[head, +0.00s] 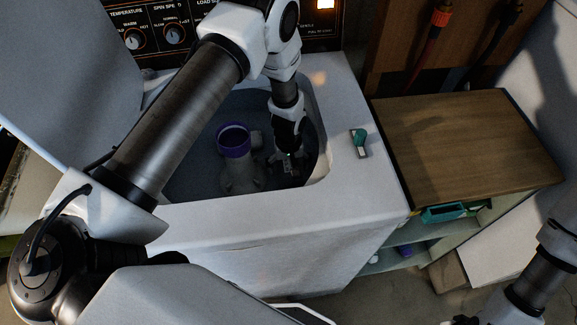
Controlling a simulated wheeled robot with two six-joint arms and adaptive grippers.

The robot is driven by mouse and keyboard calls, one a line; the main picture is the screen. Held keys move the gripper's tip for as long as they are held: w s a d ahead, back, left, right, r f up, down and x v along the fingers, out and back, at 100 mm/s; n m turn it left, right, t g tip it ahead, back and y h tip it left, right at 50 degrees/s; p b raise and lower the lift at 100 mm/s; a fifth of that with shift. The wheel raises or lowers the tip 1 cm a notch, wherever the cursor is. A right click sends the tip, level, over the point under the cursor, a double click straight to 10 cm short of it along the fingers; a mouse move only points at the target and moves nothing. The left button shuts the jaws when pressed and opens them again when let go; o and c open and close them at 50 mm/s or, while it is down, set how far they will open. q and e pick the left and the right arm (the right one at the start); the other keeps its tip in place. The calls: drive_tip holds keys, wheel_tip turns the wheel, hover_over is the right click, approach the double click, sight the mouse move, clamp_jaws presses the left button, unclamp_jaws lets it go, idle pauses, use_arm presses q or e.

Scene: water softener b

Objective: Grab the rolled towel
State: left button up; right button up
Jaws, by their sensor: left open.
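My left gripper (290,168) reaches down into the open tub of a white top-loading washer (270,215). It is open, with its fingertips low in the tub near the right inner wall, to the right of the agitator (240,178) with its purple top ring (233,140). I cannot make out a rolled towel; the tub floor around the fingertips is dark and partly hidden by the gripper and the front rim.
The raised lid (70,75) stands at the left, and the control panel (160,32) is behind the tub. A small teal-and-grey item (360,142) is on the washer's right rim. A wooden-topped cabinet (460,150) with open shelves stands close on the right.

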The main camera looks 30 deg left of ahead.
use_arm(q)
drive_tip(key=shift+f, duration=0.35)
drive_tip(key=c, duration=1.3)
drive_tip(key=shift+c, duration=0.2)
